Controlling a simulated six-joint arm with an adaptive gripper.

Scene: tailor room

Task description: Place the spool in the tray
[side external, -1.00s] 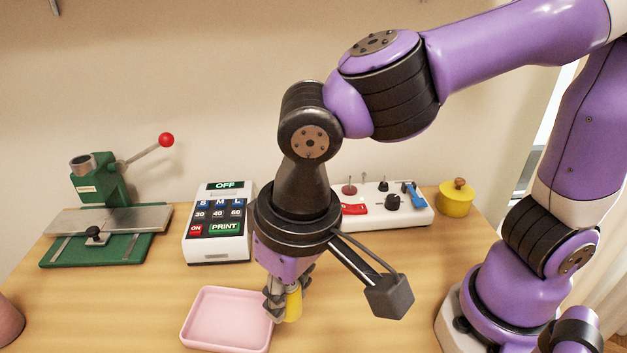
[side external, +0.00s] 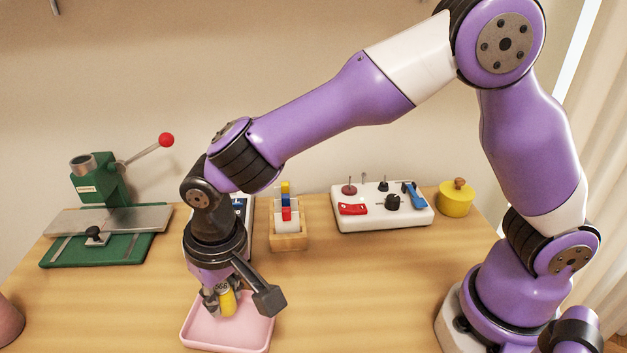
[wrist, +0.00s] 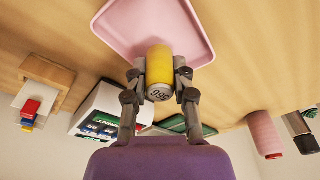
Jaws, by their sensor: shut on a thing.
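A yellow spool (side external: 228,303) with a grey end bearing printed digits is between the fingers of my gripper (side external: 219,297). In the wrist view my gripper (wrist: 160,82) is shut on the spool (wrist: 159,62), with a finger on each side. The pink tray (side external: 254,338) lies on the table below the spool, and in the side view the spool overlaps the tray's inside. The tray (wrist: 122,22) is also right behind the spool in the wrist view. I cannot tell whether the spool touches the tray floor.
A green press (side external: 105,250) stands at the left, and a white label printer (side external: 243,213) is partly hidden behind my arm. A wooden holder (side external: 290,241), a white control panel (side external: 385,220) and a yellow pot (side external: 456,199) stand behind. The table right of the tray is clear.

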